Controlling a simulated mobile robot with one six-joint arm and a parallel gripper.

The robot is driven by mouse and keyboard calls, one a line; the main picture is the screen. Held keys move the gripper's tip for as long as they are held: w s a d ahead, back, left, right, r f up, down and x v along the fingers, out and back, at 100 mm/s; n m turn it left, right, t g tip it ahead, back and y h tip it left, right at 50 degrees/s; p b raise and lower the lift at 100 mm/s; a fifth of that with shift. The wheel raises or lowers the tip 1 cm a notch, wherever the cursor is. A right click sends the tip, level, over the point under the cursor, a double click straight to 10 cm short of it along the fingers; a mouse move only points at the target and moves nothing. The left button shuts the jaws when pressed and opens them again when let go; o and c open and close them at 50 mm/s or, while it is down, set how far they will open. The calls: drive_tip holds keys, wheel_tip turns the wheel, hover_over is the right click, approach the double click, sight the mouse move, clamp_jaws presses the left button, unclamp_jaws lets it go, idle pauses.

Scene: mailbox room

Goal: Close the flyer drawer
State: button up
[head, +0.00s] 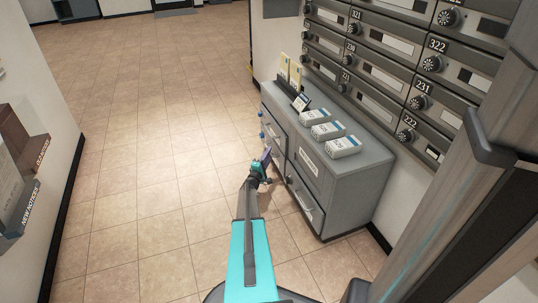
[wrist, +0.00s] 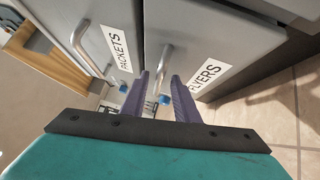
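In the wrist view, the grey flyer drawer front (wrist: 225,42) carries a white FLYERS label (wrist: 208,76) and a silver bar handle (wrist: 165,57). How far the drawer stands out is hard to tell. My gripper (wrist: 160,76) is open, its two purple fingers apart. The handle lies in line with the gap between the fingertips; I cannot tell whether they touch it. In the head view, my gripper (head: 264,160) is low at the front of the grey cabinet (head: 345,182), and my arm reaches toward it.
A PACKETS drawer front (wrist: 82,28) with its own handle (wrist: 80,45) is beside the flyer drawer in the wrist view. Small blue knobs (wrist: 165,99) show near the fingers. White boxes (head: 342,146) stand on the cabinet under the mailboxes (head: 385,65). The tiled floor to the left is clear.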

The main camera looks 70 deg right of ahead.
drive_tip(key=a+f+p, duration=0.1)
drive_tip(key=a+p, duration=0.3)
drive_tip(key=a, duration=0.9)
drive_tip(key=shift+f, duration=0.35)
drive_tip(key=shift+w, duration=0.15)
